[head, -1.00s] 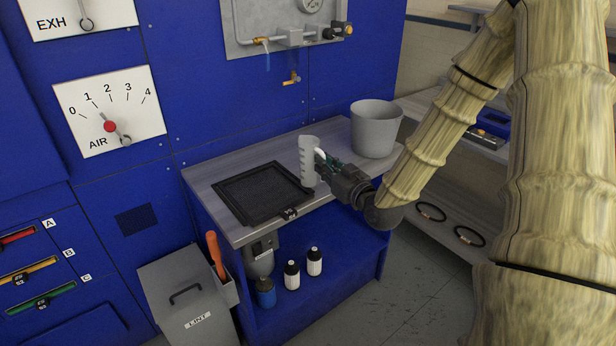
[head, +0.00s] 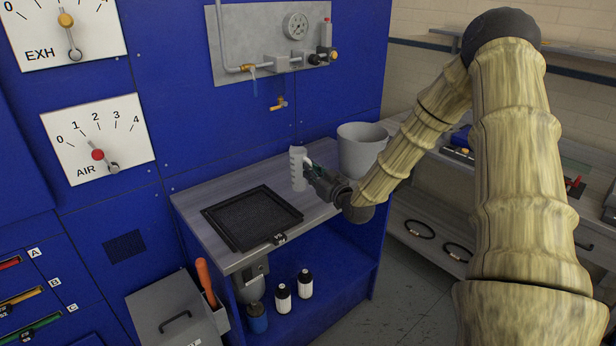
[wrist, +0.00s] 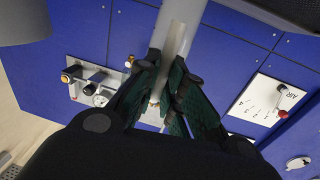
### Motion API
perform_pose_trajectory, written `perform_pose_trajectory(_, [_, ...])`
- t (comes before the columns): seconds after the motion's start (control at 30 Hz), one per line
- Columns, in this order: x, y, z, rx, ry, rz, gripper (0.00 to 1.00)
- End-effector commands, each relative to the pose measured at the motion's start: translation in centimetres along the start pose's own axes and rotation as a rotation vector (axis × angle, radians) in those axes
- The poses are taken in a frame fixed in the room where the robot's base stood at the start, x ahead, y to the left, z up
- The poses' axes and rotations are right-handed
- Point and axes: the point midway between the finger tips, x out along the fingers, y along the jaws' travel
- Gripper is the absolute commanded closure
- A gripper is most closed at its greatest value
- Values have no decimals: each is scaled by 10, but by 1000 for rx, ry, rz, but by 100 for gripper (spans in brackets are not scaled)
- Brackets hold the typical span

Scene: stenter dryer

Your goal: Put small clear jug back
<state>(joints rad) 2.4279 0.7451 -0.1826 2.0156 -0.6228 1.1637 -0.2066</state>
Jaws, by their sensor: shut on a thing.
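The small clear jug (head: 297,169) looks pale grey and translucent in the head view. It is upright above the counter, between the black tray and the grey bucket. My gripper (head: 310,172) is shut on it from the right side. In the wrist view the dark green fingers (wrist: 170,88) close on a pale grey bar of the jug (wrist: 180,35), which looks like its handle. I cannot tell whether the jug's base touches the counter.
A square black tray (head: 253,217) lies on the grey counter (head: 190,207). A grey bucket (head: 361,150) stands behind my gripper at the counter's right end. A brass tap (head: 278,104) juts from the blue wall above.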

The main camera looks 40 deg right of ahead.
Motion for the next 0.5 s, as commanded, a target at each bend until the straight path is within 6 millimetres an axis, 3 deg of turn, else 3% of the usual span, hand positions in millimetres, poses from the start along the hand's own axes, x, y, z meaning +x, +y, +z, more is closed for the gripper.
perform_pose_trajectory(0.2, [22,5,2,-1,0,1,100])
perform_pose_trajectory(0.5, [24,6,19,1,-3,0,100])
